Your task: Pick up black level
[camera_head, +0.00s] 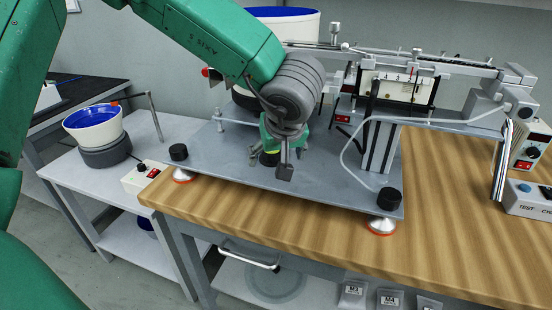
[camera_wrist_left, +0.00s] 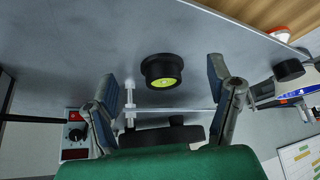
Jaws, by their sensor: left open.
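The black level (camera_wrist_left: 162,70) is a short round black piece with a yellow-green bubble face. In the wrist view it stands on the grey metal plate (camera_wrist_left: 60,50), between and slightly beyond the fingertips of my left gripper (camera_wrist_left: 163,85). The fingers are spread and do not appear to touch it. In the head view the level (camera_head: 269,159) is partly hidden behind my left gripper (camera_head: 273,162), which points down over the plate. My right gripper is in neither view.
The plate stands on black-knobbed feet (camera_head: 389,199) on a wooden table (camera_head: 270,226). A metal gantry (camera_head: 410,60) rises behind and right of my gripper. A white bowl feeder (camera_head: 93,124) stands on the left side table. Control boxes (camera_head: 528,200) sit at the right edge.

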